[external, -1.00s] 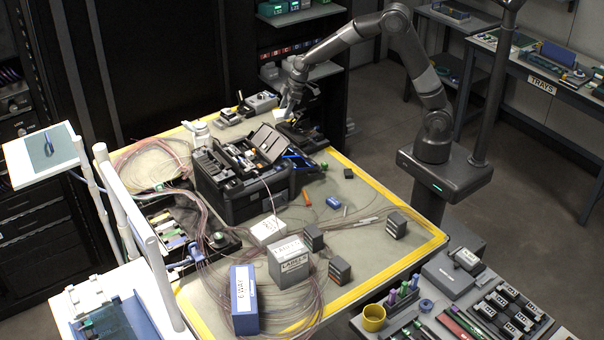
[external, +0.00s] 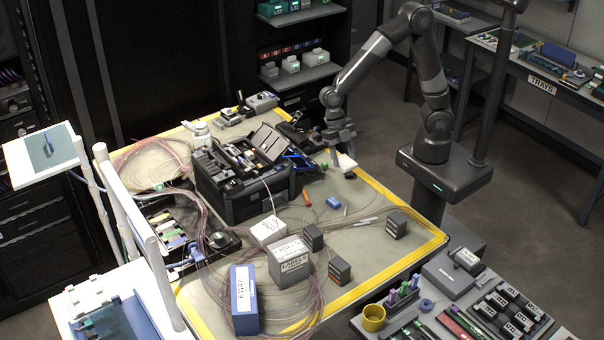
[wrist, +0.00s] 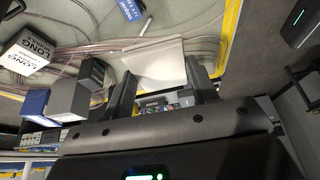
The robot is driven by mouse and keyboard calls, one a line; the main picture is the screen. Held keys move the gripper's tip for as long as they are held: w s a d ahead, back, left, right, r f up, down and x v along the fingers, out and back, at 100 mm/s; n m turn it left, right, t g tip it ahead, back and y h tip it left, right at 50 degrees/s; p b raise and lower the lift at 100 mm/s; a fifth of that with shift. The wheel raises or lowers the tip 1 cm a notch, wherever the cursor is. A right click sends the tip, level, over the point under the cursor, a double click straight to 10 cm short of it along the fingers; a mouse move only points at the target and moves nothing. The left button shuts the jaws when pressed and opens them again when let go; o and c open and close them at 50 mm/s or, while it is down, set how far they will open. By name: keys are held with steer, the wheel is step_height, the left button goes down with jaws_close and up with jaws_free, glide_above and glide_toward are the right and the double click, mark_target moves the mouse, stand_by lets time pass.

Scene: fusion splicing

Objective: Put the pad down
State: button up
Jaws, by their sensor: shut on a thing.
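The white pad (wrist: 158,68) is between the two fingers of my gripper (wrist: 160,85) in the wrist view. My gripper is shut on it. In the external view the pad (external: 347,162) shows as a small white piece below my gripper (external: 341,152), near the right back edge of the table (external: 365,225). I cannot tell whether the pad touches the table top. Part of it is hidden by the fingers.
A black splicer case (external: 240,195) with an open lid stands to the left. A blue block (external: 333,202), an orange piece (external: 306,198) and dark boxes (external: 396,225) lie nearer the front. Loose fibres cross the table. Bare table shows right of the blue block.

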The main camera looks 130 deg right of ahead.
mark_target(343, 159)
steer(key=x, duration=0.2)
steer(key=d+x, duration=0.1)
steer(key=x, duration=0.1)
steer(key=shift+s+a+f, duration=0.1)
steer(key=shift+s+f, duration=0.1)
steer(key=shift+f, duration=0.2)
steer(key=w+a+f, duration=0.1)
steer(key=a+f, duration=0.1)
steer(key=a, duration=0.1)
steer(key=w+a+f, duration=0.2)
steer(key=a+f, duration=0.1)
steer(key=a, duration=0.1)
steer(key=w+a+f, duration=0.1)
steer(key=a+f, duration=0.1)
steer(key=a, duration=0.1)
steer(key=shift+w+a+f, duration=0.25)
steer(key=shift+w+a, duration=0.05)
steer(key=shift+a, duration=0.05)
steer(key=shift+f, duration=2)
steer(key=o, duration=0.9)
steer(key=shift+f, duration=0.1)
steer(key=shift+o, duration=0.2)
